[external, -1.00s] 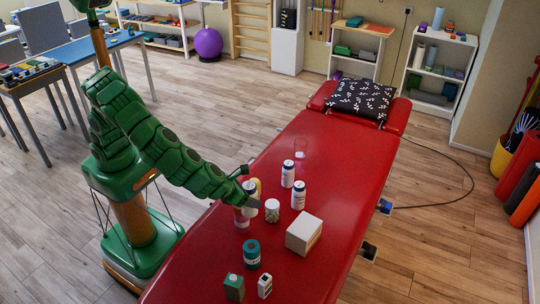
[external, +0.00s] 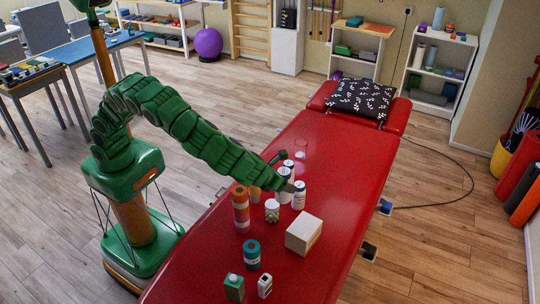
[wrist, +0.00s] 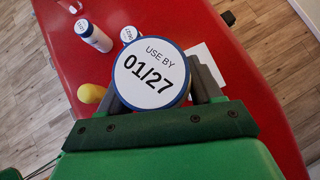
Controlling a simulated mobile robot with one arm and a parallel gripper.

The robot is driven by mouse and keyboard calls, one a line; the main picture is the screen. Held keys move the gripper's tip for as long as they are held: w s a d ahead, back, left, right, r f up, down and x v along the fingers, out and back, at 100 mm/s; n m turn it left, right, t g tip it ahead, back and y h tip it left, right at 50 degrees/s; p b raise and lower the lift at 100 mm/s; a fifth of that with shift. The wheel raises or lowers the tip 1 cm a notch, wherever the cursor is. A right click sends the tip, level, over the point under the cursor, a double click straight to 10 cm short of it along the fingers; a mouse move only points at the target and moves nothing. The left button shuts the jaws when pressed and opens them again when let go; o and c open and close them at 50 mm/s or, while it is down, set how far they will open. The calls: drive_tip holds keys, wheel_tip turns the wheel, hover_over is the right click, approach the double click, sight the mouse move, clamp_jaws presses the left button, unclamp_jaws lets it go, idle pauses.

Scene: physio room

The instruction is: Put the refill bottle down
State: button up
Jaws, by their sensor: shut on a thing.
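My gripper (external: 284,184) is shut on a white bottle with a blue-rimmed lid (wrist: 151,74), whose top reads "USE BY 01/27". The jaws hold it from both sides in the wrist view. In the external view the held bottle (external: 284,197) is upright over the red treatment table (external: 345,170), partly hidden by the gripper. I cannot tell whether its base touches the table. Two similar white bottles stand close by: one behind (external: 289,164) and one to the right (external: 299,200). They also show in the wrist view, beyond the held bottle.
A clear jar (external: 272,212), an orange striped bottle (external: 241,212) and a white box (external: 304,234) stand nearby. A yellow item (wrist: 91,93) is left of the held bottle. A teal roll (external: 251,254) and two small cartons are nearer the front. The table's far middle is mostly clear.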

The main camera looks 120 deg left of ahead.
drive_tip(key=w+a+f, duration=0.1)
drive_tip(key=w+f, duration=0.6)
drive_tip(key=w, duration=0.1)
drive_tip(key=shift+w+f, duration=0.2)
drive_tip(key=shift+w+a, duration=0.1)
drive_tip(key=shift+w+f, duration=0.1)
drive_tip(key=shift+f, duration=1.6)
drive_tip(key=shift+f, duration=0.1)
drive_tip(key=o, duration=1.2)
